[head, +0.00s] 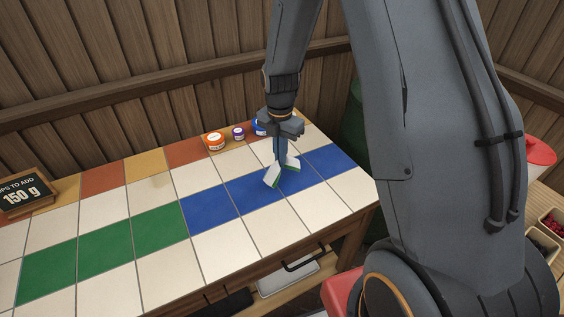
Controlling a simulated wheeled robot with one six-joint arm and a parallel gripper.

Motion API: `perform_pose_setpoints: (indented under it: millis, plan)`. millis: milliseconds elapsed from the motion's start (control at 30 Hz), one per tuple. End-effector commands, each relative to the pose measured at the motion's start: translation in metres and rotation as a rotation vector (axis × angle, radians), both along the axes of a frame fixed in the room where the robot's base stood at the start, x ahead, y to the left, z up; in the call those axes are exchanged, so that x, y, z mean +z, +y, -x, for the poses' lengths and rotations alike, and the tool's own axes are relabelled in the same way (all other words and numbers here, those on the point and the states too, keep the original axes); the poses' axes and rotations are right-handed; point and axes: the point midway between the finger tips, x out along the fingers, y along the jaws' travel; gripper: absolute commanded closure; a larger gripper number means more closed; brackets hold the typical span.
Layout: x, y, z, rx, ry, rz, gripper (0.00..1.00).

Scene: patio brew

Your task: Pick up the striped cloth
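The striped cloth (272,176) is white with green edging and a bluish upper part. It hangs bunched below my gripper (281,137), over the blue tiles near the right end of the tiled counter (220,250). My gripper points down and appears shut on the upper part of the cloth, with two flaps spreading below. I cannot tell whether the lower flaps touch the tiles. The exact grip between the fingertips is small in the picture.
An orange jar (213,141), a purple jar (238,132) and a blue jar (260,127) stand at the counter's back edge, close to my gripper. A sign (24,193) reading "150 g" stands far left. The counter's middle is clear. A green container (355,125) stands behind my arm.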

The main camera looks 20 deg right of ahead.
Motion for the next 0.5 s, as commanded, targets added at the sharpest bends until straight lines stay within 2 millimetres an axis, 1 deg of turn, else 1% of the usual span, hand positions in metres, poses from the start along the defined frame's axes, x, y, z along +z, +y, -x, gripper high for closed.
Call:
perform_pose_setpoints:
  millis: [33, 200, 300, 500]
  plan:
    - [0.014, 0.0, 0.001, 0.0, -0.002, 0.0, 1.0]
    - [0.04, 0.0, 0.001, 0.0, -0.001, -0.001, 1.0]
    - [0.046, 0.0, 0.0, 0.0, -0.001, 0.0, 1.0]
    - [0.045, 0.0, 0.0, 0.0, -0.001, -0.001, 1.0]
